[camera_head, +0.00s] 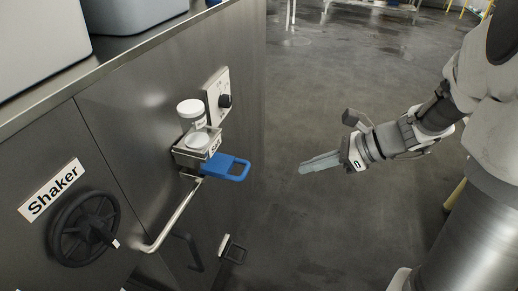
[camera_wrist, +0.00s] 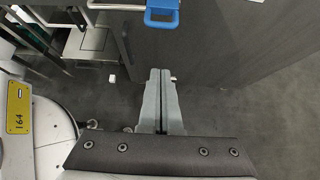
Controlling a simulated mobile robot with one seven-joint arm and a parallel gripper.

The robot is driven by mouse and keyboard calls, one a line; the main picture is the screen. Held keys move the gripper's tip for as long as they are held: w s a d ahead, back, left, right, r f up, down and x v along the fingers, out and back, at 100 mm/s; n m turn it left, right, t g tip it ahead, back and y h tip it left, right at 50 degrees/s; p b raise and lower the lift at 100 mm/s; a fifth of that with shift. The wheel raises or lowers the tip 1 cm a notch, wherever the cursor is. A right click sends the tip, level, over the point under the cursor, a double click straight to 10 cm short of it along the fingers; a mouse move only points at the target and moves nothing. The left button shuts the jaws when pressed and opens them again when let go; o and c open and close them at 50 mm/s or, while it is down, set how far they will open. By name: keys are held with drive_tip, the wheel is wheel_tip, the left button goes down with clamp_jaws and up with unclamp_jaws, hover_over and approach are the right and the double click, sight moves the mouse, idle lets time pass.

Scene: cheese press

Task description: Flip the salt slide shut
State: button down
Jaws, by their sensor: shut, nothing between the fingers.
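The salt slide is most likely the blue plate with a loop handle (camera_head: 227,167), which sticks out to the right from under a small metal holder (camera_head: 190,152) on the steel cabinet front. White round containers (camera_head: 190,110) stand in the holder. The blue loop also shows at the top of the wrist view (camera_wrist: 162,12). My gripper (camera_head: 305,168) is shut and empty, in the air to the right of the blue handle and clear of it. In the wrist view its grey fingers (camera_wrist: 159,75) lie together and point toward the cabinet, below the blue loop.
A bent metal lever (camera_head: 174,220) juts out below the holder. A black handwheel (camera_head: 83,228) sits under a "Shaker" label (camera_head: 51,189). A plate with a black knob (camera_head: 218,97) is beside the holder. Grey bins stand on the cabinet top. The floor between cabinet and arm is clear.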

drive_tip(key=b, duration=0.2)
approach(231, 169)
drive_tip(key=shift+f, duration=2.25)
drive_tip(key=shift+w+a, duration=0.3)
drive_tip(key=shift+a, duration=0.55)
drive_tip(key=shift+w+a, duration=0.25)
drive_tip(key=shift+a, duration=0.6)
drive_tip(key=shift+w+a, duration=0.3)
drive_tip(key=shift+a, duration=0.55)
